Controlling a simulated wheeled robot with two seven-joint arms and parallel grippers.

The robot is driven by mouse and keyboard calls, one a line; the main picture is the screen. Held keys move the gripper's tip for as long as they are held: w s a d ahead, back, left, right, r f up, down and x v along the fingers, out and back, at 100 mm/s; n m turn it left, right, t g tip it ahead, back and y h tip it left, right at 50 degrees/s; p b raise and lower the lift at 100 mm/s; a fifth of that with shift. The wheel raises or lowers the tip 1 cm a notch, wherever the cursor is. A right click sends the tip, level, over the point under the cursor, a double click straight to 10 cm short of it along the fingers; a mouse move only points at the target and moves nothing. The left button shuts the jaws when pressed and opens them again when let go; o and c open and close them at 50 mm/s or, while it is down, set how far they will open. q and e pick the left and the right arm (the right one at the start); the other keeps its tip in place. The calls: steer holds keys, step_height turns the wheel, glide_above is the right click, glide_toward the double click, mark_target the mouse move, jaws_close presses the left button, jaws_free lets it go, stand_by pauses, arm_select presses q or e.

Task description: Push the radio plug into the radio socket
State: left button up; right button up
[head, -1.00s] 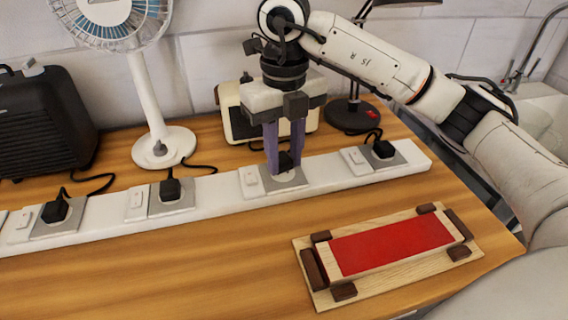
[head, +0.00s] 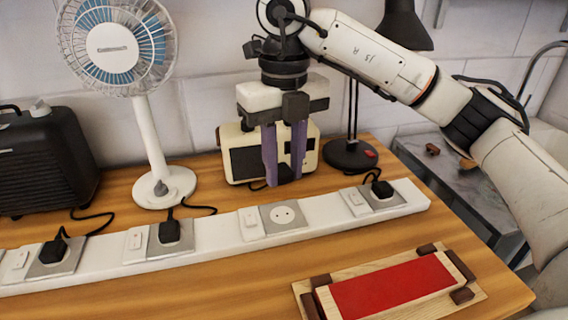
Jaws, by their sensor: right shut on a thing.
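The radio socket (head: 284,214) is a round white outlet on a grey plate in the white power strip (head: 225,233), and its face is bare with its holes showing. My right gripper (head: 285,181) is shut on the black radio plug (head: 285,172), which shows between the purple fingers. The fingertips are above and behind the socket in the picture, apart from it. The cream radio (head: 243,160) stands behind the gripper, partly hidden by it. My left gripper is out of view.
Other black plugs (head: 169,230) sit in the strip on both sides of the socket. A fan (head: 163,187), a black heater-like box (head: 45,160) and a lamp (head: 349,157) stand behind. A red-topped wooden block (head: 392,287) lies on the bench in front.

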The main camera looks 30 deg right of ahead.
mark_target(284, 184)
steer(key=shift+w+d+f+m+b, duration=0.15)
steer(key=shift+f+m+b, duration=0.45)
steer(key=shift+f, duration=0.4)
steer(key=shift+w+d+f+m+b, duration=0.1)
steer(key=shift+f+m+b, duration=0.5)
steer(key=shift+f, duration=0.4)
steer(key=shift+a+f, duration=0.15)
steer(key=shift+f, duration=0.05)
steer(key=shift+f, duration=0.2)
steer(key=shift+f+b, duration=1.2)
steer(key=shift+f, duration=0.3)
steer(key=shift+f, duration=0.25)
steer(key=shift+f+b, duration=0.4)
steer(key=shift+f, duration=0.2)
stand_by(0.8)
steer(key=o, duration=1.2)
